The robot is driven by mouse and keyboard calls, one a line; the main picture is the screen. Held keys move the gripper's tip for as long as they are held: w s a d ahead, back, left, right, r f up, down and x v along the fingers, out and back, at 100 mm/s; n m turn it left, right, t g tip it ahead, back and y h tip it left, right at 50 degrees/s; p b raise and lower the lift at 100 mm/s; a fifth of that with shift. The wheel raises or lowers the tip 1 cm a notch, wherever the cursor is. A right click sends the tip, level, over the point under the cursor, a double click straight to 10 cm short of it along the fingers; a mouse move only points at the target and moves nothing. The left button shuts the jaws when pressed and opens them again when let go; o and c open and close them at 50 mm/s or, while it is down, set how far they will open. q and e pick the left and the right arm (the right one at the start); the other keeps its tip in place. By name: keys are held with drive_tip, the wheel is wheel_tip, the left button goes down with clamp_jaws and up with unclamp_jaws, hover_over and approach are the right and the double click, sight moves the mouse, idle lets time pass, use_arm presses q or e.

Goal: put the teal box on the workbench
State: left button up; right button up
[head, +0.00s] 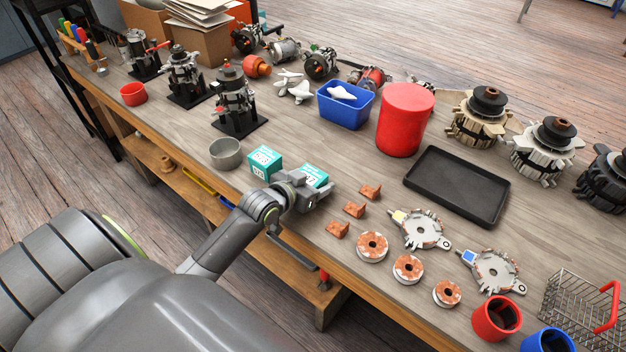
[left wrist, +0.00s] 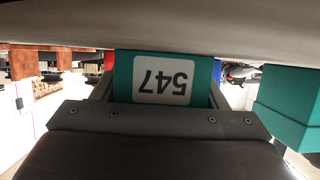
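A teal box with a white label (head: 314,176) is at the workbench's near edge in the head view. My left gripper (head: 312,190) reaches it from the near side and partly covers it. In the left wrist view the box (left wrist: 163,78) shows its label "547" upside down, between my two fingers, which appear shut on its sides. It looks on or very close to the workbench top (head: 300,135); the contact underneath is hidden. A second teal box (head: 264,161) stands just left of it and shows at the right of the left wrist view (left wrist: 290,105). My right gripper is not in view.
A grey cup (head: 225,153) stands left of the boxes. Copper-coloured pieces (head: 354,210) lie to the right. A blue bin (head: 346,106), a red cylinder (head: 405,120) and a black tray (head: 457,187) are behind. Bare bench lies between the boxes and the bin.

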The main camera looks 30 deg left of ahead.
use_arm(q)
drive_tip(key=o, duration=0.3)
drive_tip(key=shift+o, duration=0.2)
drive_tip(key=shift+r, duration=0.1)
drive_tip(key=v, duration=1.2)
drive_tip(key=shift+r+p, duration=0.1)
drive_tip(key=shift+p, duration=0.3)
